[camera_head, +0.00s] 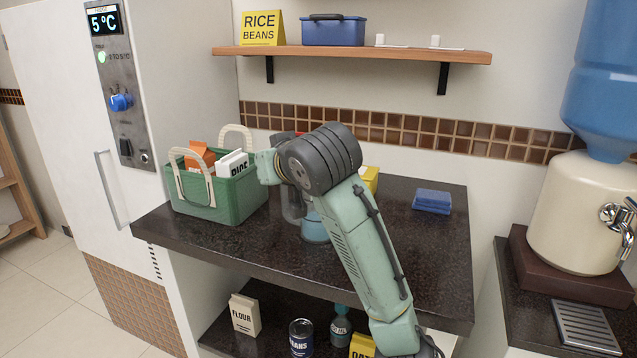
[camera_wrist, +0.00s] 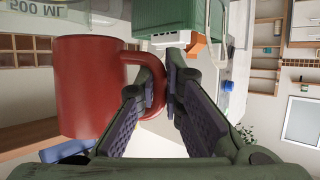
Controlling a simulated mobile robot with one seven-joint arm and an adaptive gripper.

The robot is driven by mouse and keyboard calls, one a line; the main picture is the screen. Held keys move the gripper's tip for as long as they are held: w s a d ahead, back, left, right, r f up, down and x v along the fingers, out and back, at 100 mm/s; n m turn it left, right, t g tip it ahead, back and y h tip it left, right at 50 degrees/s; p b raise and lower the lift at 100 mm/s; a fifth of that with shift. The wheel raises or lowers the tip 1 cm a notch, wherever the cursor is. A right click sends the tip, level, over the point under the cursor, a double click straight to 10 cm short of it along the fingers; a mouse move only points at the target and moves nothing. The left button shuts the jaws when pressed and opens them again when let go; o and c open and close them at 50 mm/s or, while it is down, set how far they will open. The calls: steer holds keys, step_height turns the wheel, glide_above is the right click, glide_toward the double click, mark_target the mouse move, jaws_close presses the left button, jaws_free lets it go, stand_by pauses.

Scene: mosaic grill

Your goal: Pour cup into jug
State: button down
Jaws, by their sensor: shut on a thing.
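In the wrist view, a red mug (camera_wrist: 90,88) fills the left half, and its handle lies between my fingers. My gripper (camera_wrist: 161,62) is shut on this handle. In the head view only a red sliver (camera_head: 299,133) shows above my wrist, and my arm hides the rest of the cup and my fingers. A clear, marked vessel reading 500 ML (camera_wrist: 35,14), probably the jug, shows at the top left of the wrist view, close to the mug. In the head view the jug is largely hidden behind my arm. I cannot tell the mug's tilt or its contents.
A green basket (camera_head: 235,200) with packets stands left on the dark counter (camera_head: 270,252). A yellow box (camera_head: 370,178) is partly hidden behind my arm. Folded blue cloths (camera_head: 432,201) lie at the right. A wooden shelf (camera_head: 400,55) hangs above; a water dispenser (camera_head: 580,215) stands right.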

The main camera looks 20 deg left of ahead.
steer(key=shift+r+p, duration=1.95)
steer(key=shift+r, duration=0.2)
steer(key=shift+f, duration=0.1)
steer(key=shift+s, duration=0.1)
